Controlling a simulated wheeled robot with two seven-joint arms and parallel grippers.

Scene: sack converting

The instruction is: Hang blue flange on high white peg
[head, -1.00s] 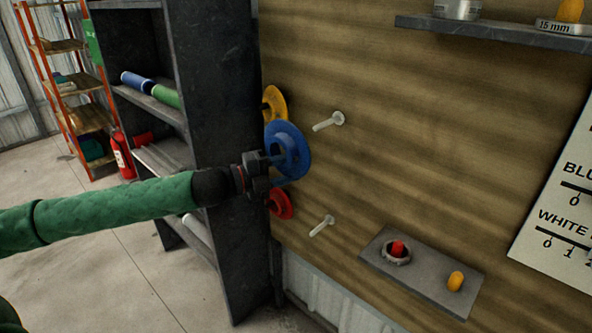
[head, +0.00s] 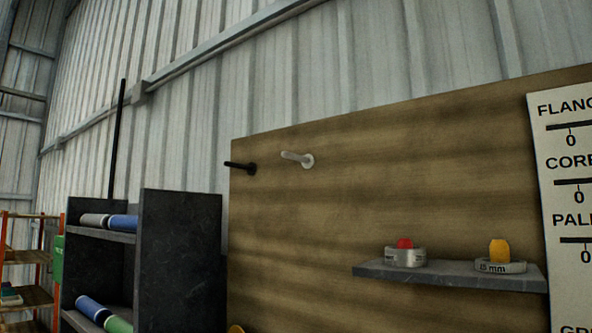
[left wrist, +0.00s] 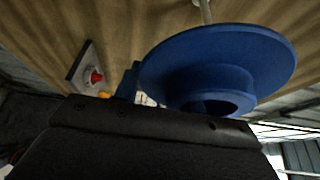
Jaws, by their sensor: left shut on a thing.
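The high white peg (head: 298,159) sticks out of the upper left of the wooden board in the head view, and it is empty. The blue flange (left wrist: 218,60) fills the upper right of the left wrist view, its wide disc and hollow hub showing. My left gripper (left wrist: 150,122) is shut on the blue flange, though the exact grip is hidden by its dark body. A pale peg (left wrist: 205,10) shows behind the flange's upper edge; I cannot tell which peg it is. Neither gripper shows in the head view now.
A black peg (head: 240,167) stands left of the white one. The wooden board (head: 330,230) carries a grey shelf (head: 450,275) with a red-topped ring and a yellow piece on a ring. A dark rack (head: 180,255) stands left. A chart (head: 565,220) hangs right.

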